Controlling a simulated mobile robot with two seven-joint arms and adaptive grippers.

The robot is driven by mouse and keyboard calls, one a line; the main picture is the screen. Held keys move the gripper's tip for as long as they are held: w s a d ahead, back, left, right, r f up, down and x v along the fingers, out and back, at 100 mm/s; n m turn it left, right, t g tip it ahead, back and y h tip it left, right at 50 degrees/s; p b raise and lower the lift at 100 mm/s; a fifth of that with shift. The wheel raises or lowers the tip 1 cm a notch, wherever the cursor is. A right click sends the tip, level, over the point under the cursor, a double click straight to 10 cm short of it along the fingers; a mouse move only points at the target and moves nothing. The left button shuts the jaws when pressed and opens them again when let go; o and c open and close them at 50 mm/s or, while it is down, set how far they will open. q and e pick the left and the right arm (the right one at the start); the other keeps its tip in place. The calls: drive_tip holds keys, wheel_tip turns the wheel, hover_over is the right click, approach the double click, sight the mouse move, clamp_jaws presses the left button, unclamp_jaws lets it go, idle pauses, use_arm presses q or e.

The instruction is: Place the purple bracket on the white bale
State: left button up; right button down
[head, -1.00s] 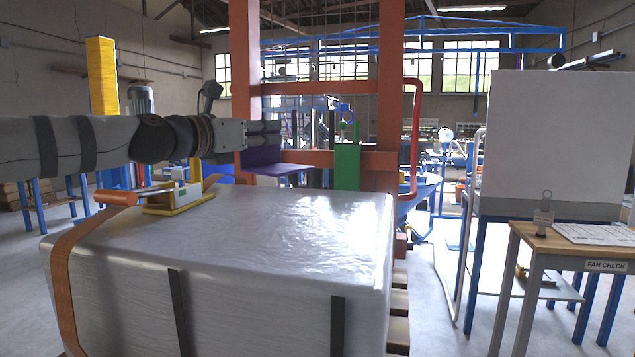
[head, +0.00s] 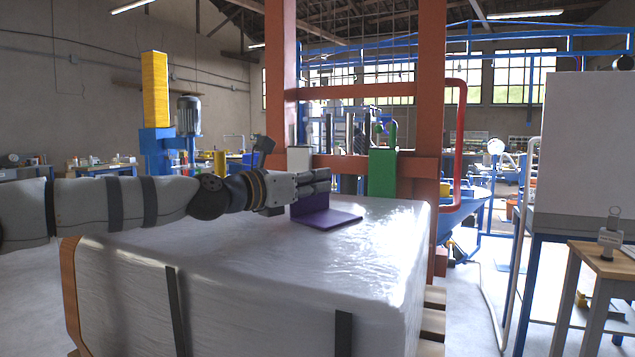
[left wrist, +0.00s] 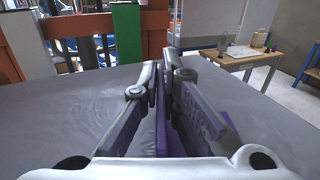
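The white bale (head: 250,265) is a large wrapped block with a shiny top in the head view. My left gripper (head: 322,182) reaches over it from the left and is shut on the upright plate of the purple bracket (head: 328,219). The bracket is L-shaped, and its flat plate lies level at the bale's top, towards the far edge; I cannot tell whether it touches. In the left wrist view the upright plate (left wrist: 161,135) shows edge-on between the fingers, with the flat plate partly hidden beyond the right finger. My right gripper is not in view.
A green block (head: 382,172) and orange posts (head: 432,100) stand just behind the bale. A wooden table (head: 610,262) stands at the right. The bale's front and right top are clear.

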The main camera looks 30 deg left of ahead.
use_arm(q)
drive_tip(key=o, duration=0.4)
